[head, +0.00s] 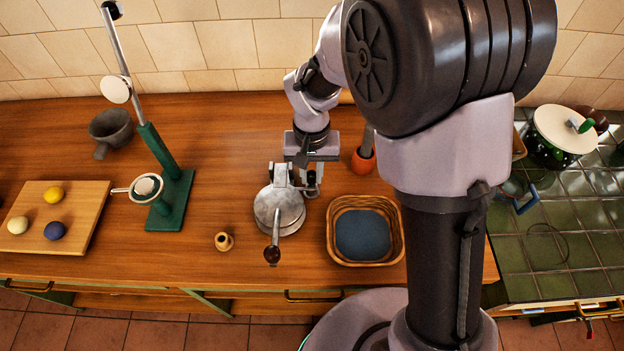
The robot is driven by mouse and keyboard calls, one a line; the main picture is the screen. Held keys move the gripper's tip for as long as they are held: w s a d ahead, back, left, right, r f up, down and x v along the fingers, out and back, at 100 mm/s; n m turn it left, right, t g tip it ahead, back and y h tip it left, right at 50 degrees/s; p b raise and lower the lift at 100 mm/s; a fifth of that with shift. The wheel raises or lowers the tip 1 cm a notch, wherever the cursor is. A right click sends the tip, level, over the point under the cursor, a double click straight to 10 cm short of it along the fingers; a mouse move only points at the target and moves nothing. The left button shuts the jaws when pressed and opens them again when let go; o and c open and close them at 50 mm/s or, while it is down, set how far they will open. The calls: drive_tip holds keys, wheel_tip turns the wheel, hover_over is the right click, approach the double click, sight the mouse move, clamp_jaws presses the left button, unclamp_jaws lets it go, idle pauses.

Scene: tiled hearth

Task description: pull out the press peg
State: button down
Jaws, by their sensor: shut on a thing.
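A grey round metal press (279,211) stands on the wooden counter, with a dark-tipped handle toward the front edge and a raised hinge bracket at its back. My gripper (312,186) reaches down at the right side of this bracket. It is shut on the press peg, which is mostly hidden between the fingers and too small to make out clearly. I cannot tell how far the peg sits in the bracket.
A wicker basket (335,252) with a blue cloth stands right of the press. An orange pot (363,161) is behind it. A small wooden piece (224,242) lies front left. A green lever stand (172,200) and a board with balls (85,197) are further left.

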drive_tip(key=shift+r+p, duration=0.6)
drive_tip(key=shift+r, duration=0.45)
drive_tip(key=shift+r, duration=0.1)
wheel_tip(320, 180, up, 6)
drive_tip(key=p, duration=0.5)
drive_tip(key=shift+r, duration=0.15)
